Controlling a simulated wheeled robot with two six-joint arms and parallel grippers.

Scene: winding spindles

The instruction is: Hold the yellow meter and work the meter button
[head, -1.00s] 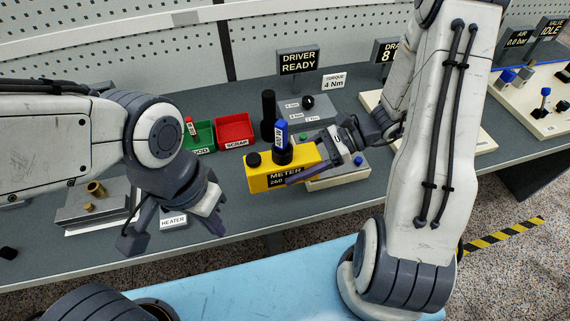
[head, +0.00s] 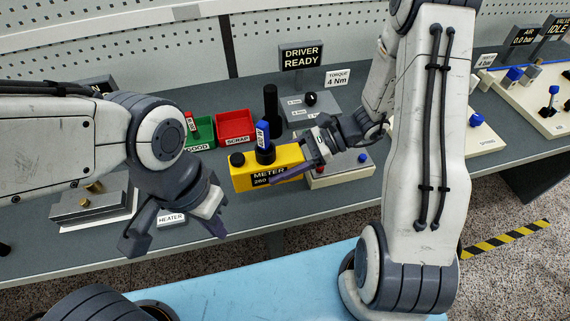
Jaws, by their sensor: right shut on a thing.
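The yellow meter (head: 245,179) is a box with a dark label reading METER and 260. A black knob or button (head: 237,160) sits on its top at the left. A blue part (head: 263,137) with a white label stands upright on a dark base on top of the meter. My right gripper (head: 296,172) is shut on the meter's right end; its fingers hide part of that end.
Green GOOD bin (head: 201,132) and red SCRAP bin (head: 236,125) stand behind the meter. A black upright cylinder (head: 271,105) and the torque driver box (head: 318,108) stand behind it too. The heater block (head: 88,203) is at left. A beige panel (head: 350,174) with buttons lies right of the meter.

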